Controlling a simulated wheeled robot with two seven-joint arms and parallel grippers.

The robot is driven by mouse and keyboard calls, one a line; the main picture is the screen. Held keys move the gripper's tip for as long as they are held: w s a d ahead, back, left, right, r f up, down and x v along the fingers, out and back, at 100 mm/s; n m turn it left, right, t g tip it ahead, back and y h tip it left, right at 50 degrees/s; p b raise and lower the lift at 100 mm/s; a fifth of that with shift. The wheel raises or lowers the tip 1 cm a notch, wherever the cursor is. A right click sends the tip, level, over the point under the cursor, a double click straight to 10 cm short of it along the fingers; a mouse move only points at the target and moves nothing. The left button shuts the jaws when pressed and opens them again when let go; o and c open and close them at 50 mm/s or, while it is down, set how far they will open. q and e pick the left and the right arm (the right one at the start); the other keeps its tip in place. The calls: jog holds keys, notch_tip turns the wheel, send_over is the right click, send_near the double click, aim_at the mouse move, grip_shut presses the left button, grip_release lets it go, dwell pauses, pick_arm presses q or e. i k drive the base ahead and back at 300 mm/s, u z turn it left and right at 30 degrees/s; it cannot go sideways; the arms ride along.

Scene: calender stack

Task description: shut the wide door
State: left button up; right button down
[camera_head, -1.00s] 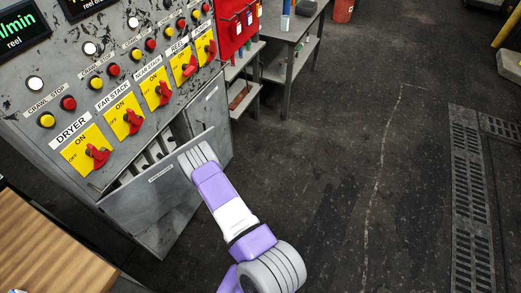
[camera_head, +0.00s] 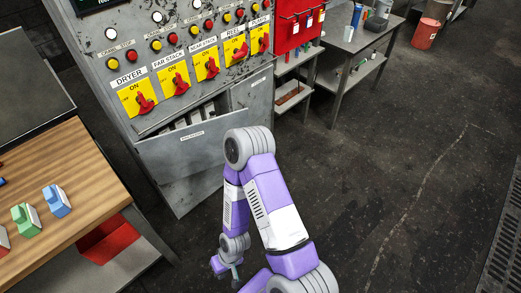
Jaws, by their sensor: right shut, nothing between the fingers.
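The wide door (camera_head: 180,153) is a grey metal flap with a small label, low on the front of the control cabinet. It stands partly open, tilted outward at its top edge, with a gap above it that shows pale parts inside. My right gripper (camera_head: 234,278) is shut and empty, low at the bottom of the view and apart from the door. My bent purple and white right arm covers the door's right end. My left gripper is not in view.
The control cabinet (camera_head: 140,70) carries yellow switch plates with red handles. A narrower grey panel (camera_head: 252,90) is right of the door. A wooden-topped bench (camera_head: 70,165) with coloured blocks stands at left. A metal table (camera_head: 350,38) is at back right. Open floor (camera_head: 400,150) lies at right.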

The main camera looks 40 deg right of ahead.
aim_at(178, 154)
jog(key=z, duration=0.75)
jog(key=i, duration=1.15)
jog(key=u, duration=0.05)
